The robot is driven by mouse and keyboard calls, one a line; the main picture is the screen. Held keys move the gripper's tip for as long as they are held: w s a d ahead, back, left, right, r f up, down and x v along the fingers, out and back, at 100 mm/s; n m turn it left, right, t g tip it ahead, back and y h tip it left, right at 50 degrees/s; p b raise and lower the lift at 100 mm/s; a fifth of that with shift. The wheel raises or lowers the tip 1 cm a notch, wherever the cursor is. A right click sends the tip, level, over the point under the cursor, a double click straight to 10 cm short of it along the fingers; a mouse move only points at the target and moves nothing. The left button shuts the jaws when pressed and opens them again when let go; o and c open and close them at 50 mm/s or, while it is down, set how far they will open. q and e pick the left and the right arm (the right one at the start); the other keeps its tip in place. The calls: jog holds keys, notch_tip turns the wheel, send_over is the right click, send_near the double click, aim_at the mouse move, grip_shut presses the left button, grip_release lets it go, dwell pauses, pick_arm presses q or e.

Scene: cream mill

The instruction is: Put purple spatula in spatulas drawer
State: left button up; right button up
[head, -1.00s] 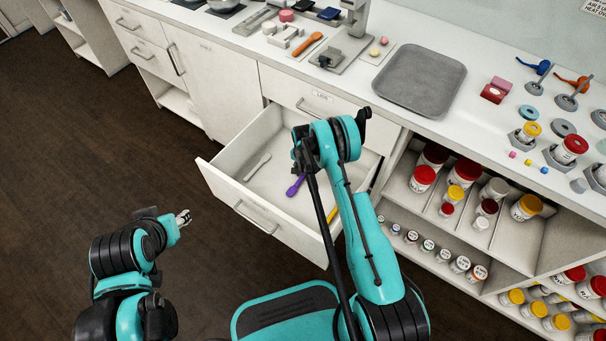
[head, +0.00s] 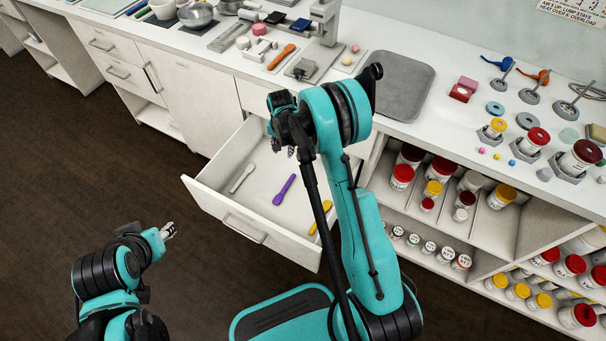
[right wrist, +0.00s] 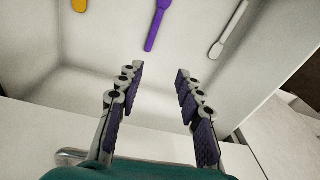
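The purple spatula (head: 284,190) lies on the floor of the open drawer (head: 222,217), between a white spatula (head: 242,178) and a yellow one (head: 321,216). In the right wrist view the purple spatula (right wrist: 157,22) lies beyond the fingertips, apart from them. My right gripper (right wrist: 158,85) is open and empty, its two fingers spread wide; in the head view it (head: 283,148) is over the drawer, partly hidden by its own arm. My left gripper (head: 168,231) is at the lower left, away from the drawer, too small to tell open or shut.
The counter above holds a grey tray (head: 400,87), an orange spatula (head: 282,56) and several small items. Open shelves (head: 480,235) with lidded jars stand right of the drawer. The floor (head: 100,170) at left is clear.

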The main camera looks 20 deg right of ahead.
jog(key=s+a+r+n+t, duration=0.15)
jog(key=s+r, duration=0.35)
jog(key=r, duration=0.5)
jog(key=s+r+n+t, duration=0.15)
jog(key=s+r, duration=0.35)
jog(key=r, duration=0.5)
jog(key=s+r+n+t, duration=0.1)
jog(key=s+r+n, duration=0.1)
jog(key=s, duration=0.7)
jog(key=s+a+r+n+t, duration=0.1)
jog(key=s+r+n+t, duration=0.1)
jog(key=s, duration=0.7)
jog(key=shift+a+n, duration=0.3)
jog(key=shift+n, duration=0.6)
jog(key=shift+s, duration=0.1)
